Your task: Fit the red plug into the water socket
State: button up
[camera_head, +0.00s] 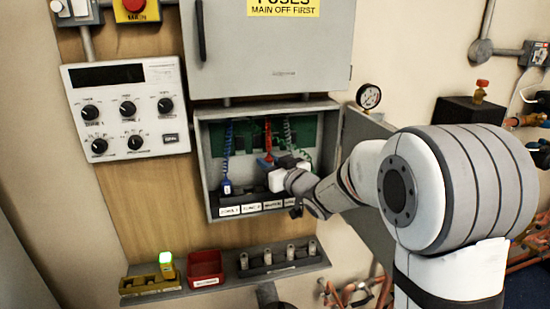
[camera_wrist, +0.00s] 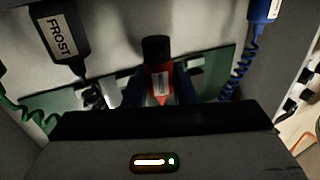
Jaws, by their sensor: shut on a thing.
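The red plug (camera_wrist: 158,82), with a black end and a white label, is held between the fingers of my gripper (camera_wrist: 158,92) in the wrist view. In the head view my gripper (camera_head: 270,165) is inside the open grey box (camera_head: 205,165), in front of its back wall. A red coiled cable (camera_head: 268,132) runs down to the plug there. A row of labels (camera_head: 251,208) runs along the box's lower edge; the third seems to read WATER. The water socket itself is hidden behind my gripper and wrist, so I cannot tell how the plug sits relative to it.
A blue plug (camera_head: 226,186) stands over the ZONE 1 label; it also shows in the wrist view (camera_wrist: 262,10). A black FROST plug (camera_wrist: 60,38) is close by. The open box door (camera_head: 365,150) is on the right. A shelf with a red bin (camera_head: 205,281) lies below.

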jog(key=shift+w+d+f+b, duration=0.1)
jog(key=shift+f+b, duration=0.65)
jog(key=shift+f, duration=0.7)
jog(key=shift+s+d+b, duration=0.1)
jog(key=shift+s+b, duration=0.1)
jog(key=shift+b, duration=0.1)
jog(key=shift+f+b, duration=1.2)
jog(key=o, duration=1)
jog(key=shift+o, duration=0.2)
jog(key=v, duration=0.7)
jog(key=shift+s+d, duration=0.2)
jog(key=shift+s, duration=0.1)
